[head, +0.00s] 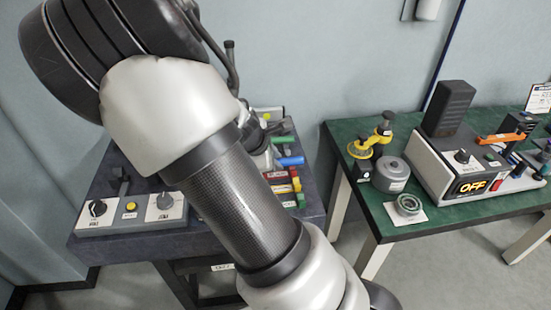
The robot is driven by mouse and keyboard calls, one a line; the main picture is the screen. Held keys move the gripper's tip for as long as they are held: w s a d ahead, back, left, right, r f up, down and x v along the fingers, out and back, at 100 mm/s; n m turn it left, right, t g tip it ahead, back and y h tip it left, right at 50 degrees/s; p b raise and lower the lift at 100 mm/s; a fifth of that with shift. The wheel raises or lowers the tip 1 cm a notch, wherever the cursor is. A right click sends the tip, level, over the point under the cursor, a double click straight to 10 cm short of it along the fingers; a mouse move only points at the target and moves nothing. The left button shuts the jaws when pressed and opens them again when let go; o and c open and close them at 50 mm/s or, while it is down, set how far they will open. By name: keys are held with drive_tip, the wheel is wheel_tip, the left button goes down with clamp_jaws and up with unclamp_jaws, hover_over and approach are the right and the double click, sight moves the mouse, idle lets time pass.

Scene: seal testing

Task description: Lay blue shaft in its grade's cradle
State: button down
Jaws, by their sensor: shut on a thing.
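My arm crosses the middle of the head view, and I cannot make out my gripper or its fingertips. A blue cylindrical piece (290,161) sticks out to the right from behind my arm, over the dark left table. It may be the blue shaft, but its left end is hidden and I cannot tell what holds it. A green cylindrical piece (282,140) lies just behind it. Red, yellow and green blocks (285,181), possibly the grade cradles, stand in front of the blue piece, partly hidden by my arm. Their labels are too small to read.
A control box with knobs (131,212) sits at the left table's front. The green right table (360,205) holds a yellow device (365,150), a grey round pot (390,174), a ring on a white plate (408,205) and a box reading OFF (470,170). A floor gap separates the tables.

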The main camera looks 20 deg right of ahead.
drive_tip(key=shift+f, duration=0.3)
drive_tip(key=shift+f+b, duration=0.4)
drive_tip(key=shift+f, duration=0.15)
drive_tip(key=c, duration=1.5)
unclamp_jaws()
drive_tip(key=shift+c, duration=0.2)
drive_tip(key=p+v, duration=0.5)
drive_tip(key=v, duration=1.2)
drive_tip(key=shift+r+p, duration=0.25)
drive_tip(key=shift+p, duration=0.05)
drive_tip(key=shift+a, duration=0.1)
